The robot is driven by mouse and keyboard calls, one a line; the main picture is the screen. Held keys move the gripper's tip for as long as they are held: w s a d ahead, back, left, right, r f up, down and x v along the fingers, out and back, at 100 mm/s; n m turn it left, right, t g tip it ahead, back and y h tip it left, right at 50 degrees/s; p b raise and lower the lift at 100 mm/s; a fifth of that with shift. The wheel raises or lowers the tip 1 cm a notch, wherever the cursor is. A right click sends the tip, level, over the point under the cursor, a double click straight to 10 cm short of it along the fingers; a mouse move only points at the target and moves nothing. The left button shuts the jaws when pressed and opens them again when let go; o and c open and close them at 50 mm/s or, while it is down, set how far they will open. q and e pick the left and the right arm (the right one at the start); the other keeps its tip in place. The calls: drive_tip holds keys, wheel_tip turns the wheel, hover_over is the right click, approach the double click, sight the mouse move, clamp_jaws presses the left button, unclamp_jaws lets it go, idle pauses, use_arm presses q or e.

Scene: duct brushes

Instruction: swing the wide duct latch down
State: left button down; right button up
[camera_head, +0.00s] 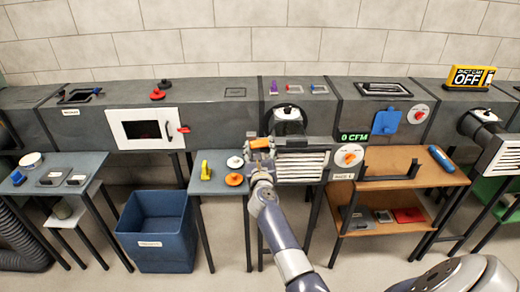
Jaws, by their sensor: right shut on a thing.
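The wide duct's louvred outlet (302,166) sticks out at the centre, with light slats in a dark frame. An orange latch piece (259,143) is at the upper left side of this outlet. My right gripper (258,156) is at that piece, shut on it, and its fingers partly hide the latch. The latch's exact angle is too small to tell. My right arm reaches up from the bottom of the view. My left gripper is not in view.
An orange knob (348,155) sits right of the outlet, by a green "0 CFM" display (354,138). A yellow brush (206,170) and an orange disc (234,179) lie on the grey table at left. A blue bin (156,232) stands on the floor. A wooden shelf (412,160) is at right.

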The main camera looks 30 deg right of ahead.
drive_tip(key=m, duration=0.1)
drive_tip(key=m+b, duration=0.1)
drive_tip(key=m, duration=0.1)
drive_tip(key=shift+f, duration=0.35)
drive_tip(key=shift+d, duration=0.1)
drive_tip(key=o, duration=1.1)
drive_tip(key=shift+c, duration=0.2)
drive_tip(key=shift+s, duration=0.15)
drive_tip(key=v, duration=1.2)
drive_tip(key=shift+f, duration=0.1)
